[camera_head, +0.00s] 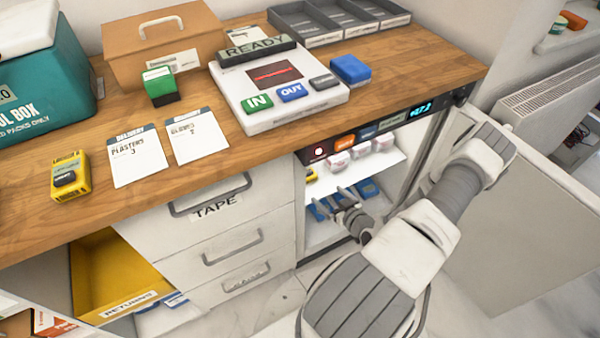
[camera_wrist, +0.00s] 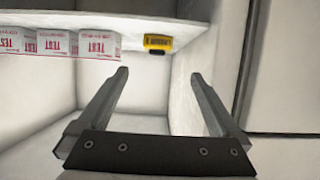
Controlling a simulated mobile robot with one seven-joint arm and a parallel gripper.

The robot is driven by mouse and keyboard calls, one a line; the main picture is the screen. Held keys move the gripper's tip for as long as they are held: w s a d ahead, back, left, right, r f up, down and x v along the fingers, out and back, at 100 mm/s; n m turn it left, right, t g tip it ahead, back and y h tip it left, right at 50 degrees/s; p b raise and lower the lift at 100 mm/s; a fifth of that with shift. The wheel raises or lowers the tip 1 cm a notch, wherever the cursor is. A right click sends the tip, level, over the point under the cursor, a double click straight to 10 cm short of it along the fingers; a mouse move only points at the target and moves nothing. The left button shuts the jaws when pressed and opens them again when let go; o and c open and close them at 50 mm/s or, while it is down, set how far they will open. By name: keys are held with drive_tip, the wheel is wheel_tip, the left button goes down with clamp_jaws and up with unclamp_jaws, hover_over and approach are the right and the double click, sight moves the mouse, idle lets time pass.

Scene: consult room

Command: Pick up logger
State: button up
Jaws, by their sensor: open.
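A small yellow logger with a dark part (camera_wrist: 158,42) stands on the fridge shelf in the wrist view, which looks upside down. It lies past the fingertips, in line with the gap between them. In the head view a yellow thing (camera_head: 311,174), partly hidden, sits at the left end of the upper fridge shelf. Another yellow device (camera_head: 70,177) lies on the counter at left. My gripper (camera_head: 335,203) is at the open fridge front; its two fingers (camera_wrist: 158,75) are apart, with nothing between them.
Several white and red test boxes (camera_wrist: 90,45) stand beside the logger on the shelf (camera_wrist: 60,18). Blue items (camera_head: 366,188) lie lower in the fridge. The fridge wall (camera_wrist: 208,60) is close beside the logger. The open door (camera_head: 530,215) is at right.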

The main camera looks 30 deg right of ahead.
sight(310, 175)
drive_tip(key=b+x, duration=0.2)
drive_tip(key=x, duration=0.9)
drive_tip(key=shift+f, duration=0.1)
drive_tip(key=x, duration=0.1)
drive_tip(key=b+x, duration=0.1)
drive_tip(key=x, duration=0.1)
drive_tip(key=b+x, duration=0.1)
drive_tip(key=x, duration=0.1)
drive_tip(key=shift+w+d+r, duration=0.25)
drive_tip(key=shift+w, duration=0.1)
drive_tip(key=c, duration=1.4)
drive_tip(key=shift+r, duration=0.1)
